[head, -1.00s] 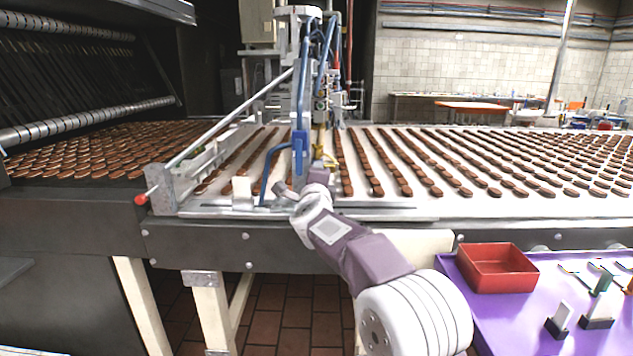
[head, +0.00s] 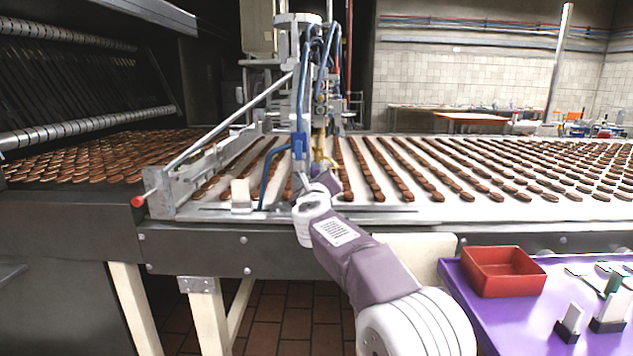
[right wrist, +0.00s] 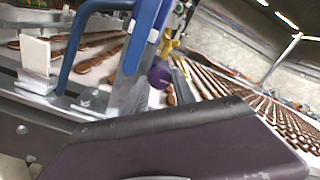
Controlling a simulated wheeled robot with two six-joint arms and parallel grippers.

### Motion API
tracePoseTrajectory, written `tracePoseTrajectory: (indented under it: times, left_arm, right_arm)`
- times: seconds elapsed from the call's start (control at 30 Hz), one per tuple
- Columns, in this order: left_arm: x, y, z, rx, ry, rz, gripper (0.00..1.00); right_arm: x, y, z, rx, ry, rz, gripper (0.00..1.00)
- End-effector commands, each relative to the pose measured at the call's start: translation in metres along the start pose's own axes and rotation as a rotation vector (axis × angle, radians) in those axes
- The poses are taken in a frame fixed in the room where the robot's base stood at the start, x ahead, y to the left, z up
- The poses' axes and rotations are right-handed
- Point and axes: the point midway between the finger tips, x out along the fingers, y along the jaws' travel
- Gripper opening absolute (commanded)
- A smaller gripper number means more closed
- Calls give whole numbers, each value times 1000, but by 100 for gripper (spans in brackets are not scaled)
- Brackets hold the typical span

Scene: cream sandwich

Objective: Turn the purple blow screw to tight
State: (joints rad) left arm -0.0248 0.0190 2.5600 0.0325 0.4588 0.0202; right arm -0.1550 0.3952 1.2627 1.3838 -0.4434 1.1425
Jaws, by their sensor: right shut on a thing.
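The purple blow screw (right wrist: 160,76) shows as a small round purple knob in the right wrist view, by the blue hose and the yellow fitting. My right gripper (head: 318,181) reaches up from the lower right to the depositor over the belt. Its fingers are shut on the purple screw, one on each side of it in the right wrist view (right wrist: 158,88). In the head view the screw is mostly hidden by my gripper. The screw's angle is hard to read. My left gripper is not in view.
The blue hose (right wrist: 76,45) and metal bracket stand close to the left of my gripper. Rows of brown biscuits lie on the white belt (head: 415,214) around it. A red bin (head: 500,285) sits on a purple table (head: 480,325) at the lower right.

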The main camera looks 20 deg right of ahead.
Motion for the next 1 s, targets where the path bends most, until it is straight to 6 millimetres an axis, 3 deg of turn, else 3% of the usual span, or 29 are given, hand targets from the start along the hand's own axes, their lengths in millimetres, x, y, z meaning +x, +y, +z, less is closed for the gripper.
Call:
tracePoseTrajectory:
  times: [0.67, 0.7, 0.73, 1.0]
  left_arm:
    - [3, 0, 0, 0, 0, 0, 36]
    - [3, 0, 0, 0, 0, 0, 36]
    - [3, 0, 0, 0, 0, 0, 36]
    - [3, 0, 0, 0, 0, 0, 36]
  right_arm:
    - [0, 2, -2, 62, 4, 3, 0]
    - [0, 2, -2, 62, 4, 3, 35]
    - [0, 2, -2, 62, 4, 3, 41]
    - [0, 1, -1, 61, 2, 2, 41]
